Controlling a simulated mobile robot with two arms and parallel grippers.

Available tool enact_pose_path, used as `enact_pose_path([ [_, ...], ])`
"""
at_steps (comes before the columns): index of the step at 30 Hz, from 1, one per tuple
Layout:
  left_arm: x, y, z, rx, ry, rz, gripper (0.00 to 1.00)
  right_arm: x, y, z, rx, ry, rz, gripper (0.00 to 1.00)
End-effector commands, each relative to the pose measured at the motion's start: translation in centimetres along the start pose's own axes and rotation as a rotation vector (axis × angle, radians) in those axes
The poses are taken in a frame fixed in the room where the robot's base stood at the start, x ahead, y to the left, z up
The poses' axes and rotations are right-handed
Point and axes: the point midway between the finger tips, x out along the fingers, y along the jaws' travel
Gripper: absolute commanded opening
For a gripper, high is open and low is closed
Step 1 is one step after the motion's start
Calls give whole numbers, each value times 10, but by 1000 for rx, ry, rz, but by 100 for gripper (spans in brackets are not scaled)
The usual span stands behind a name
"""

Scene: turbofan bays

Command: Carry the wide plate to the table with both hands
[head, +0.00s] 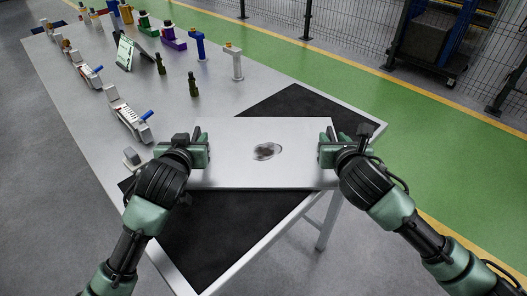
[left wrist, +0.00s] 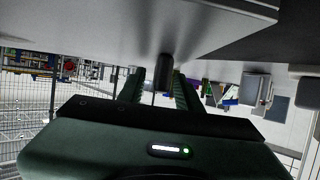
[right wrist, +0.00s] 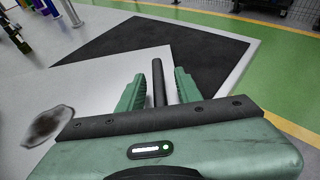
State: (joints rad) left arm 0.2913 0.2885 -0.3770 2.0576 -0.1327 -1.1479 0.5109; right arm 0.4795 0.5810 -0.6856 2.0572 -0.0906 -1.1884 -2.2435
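The wide plate (head: 240,135) is a flat light-grey sheet with a dark smudge near its middle. It lies level across the black mat at the near end of the table (head: 215,88); its near right corner reaches the table's edge. I cannot tell whether it touches the mat. My left gripper (head: 205,150) is at its left end and my right gripper (head: 324,152) at its right end. In the left wrist view a dark post (left wrist: 165,70) stands between the spread fingers. The right wrist view shows a similar post (right wrist: 158,82) with gaps on both sides.
The black mat (head: 230,235) shows in front of and behind the plate. Grey devices (head: 128,122), a tablet stand (head: 127,53), bottles and coloured holders stand along the table's left and far parts. A table leg (head: 325,222) stands below the plate's right end. Green floor and fencing lie beyond.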

Motion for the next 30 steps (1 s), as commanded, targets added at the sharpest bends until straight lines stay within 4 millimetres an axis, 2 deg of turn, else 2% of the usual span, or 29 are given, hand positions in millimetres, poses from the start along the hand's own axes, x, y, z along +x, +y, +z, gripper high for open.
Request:
enact_pose_path([
  [7,-10,1,1,-1,-1,3,34,0,1,0,0,0,3,34],
  [21,-101,1,0,-1,1,2,34,0,1,0,1,0,3,34],
  [25,-115,0,0,-1,1,1,34,0,1,0,1,0,3,34],
  [30,-121,0,0,0,-1,0,34,-8,1,0,-1,0,3,34],
])
